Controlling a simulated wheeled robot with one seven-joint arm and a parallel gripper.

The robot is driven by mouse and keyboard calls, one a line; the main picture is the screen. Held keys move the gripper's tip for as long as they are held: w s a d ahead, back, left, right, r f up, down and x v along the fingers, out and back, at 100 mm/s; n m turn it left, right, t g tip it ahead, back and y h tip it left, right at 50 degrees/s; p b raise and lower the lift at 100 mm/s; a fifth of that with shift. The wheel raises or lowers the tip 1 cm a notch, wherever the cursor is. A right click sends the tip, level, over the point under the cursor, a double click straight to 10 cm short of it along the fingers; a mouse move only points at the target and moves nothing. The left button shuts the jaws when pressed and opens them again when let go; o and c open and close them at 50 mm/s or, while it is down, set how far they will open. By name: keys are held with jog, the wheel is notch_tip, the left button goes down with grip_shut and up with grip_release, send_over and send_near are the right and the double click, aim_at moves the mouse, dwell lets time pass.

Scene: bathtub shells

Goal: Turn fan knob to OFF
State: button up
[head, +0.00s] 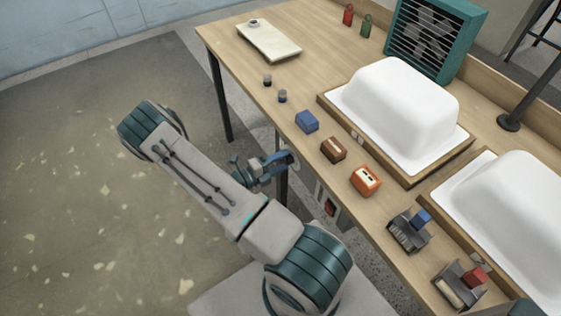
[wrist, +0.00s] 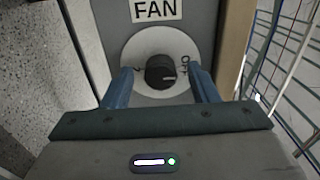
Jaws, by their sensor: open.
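The fan knob (wrist: 158,73) is a dark round knob on a pale round dial (wrist: 150,47), under a white label (wrist: 157,10) reading FAN. A light mark on the knob points to the right in the wrist view. Dark marks stand at the dial's left and right, too small or cut off to read surely. My gripper (wrist: 161,76) is open, its two blue fingers on either side of the knob. I cannot tell whether they touch it. In the head view my gripper (head: 292,160) is by the table's near edge, and the knob is mostly hidden there.
A teal fan box (head: 435,40) stands at the table's back. White tub shells (head: 400,105) on wooden frames, small coloured blocks (head: 307,121) and tools (head: 409,231) lie on the wooden table (head: 235,60). A red switch (head: 330,207) sits below the edge. The floor at left is clear.

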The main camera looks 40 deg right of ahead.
jog(key=a+b, duration=0.1)
jog(key=a, duration=1.2)
jog(key=shift+w+a+b, duration=0.4)
jog(key=s+a+r+m+t+y+p, duration=0.1)
jog(key=s+r+m+y, duration=0.3)
jog(key=r+m, duration=0.6)
jog(key=s+a+r+m+t+y, duration=0.1)
jog(key=s+a+r+m+y, duration=0.2)
jog(key=r+m+y, duration=0.5)
jog(key=s+a+r+m+t+y+p, duration=0.1)
jog(key=s+r+m+y, duration=0.5)
jog(key=r+m, duration=0.7)
jog(key=shift+a+r+m+t+p, duration=0.25)
jog(key=shift+a+m+t+p, duration=0.15)
jog(key=shift+m, duration=2)
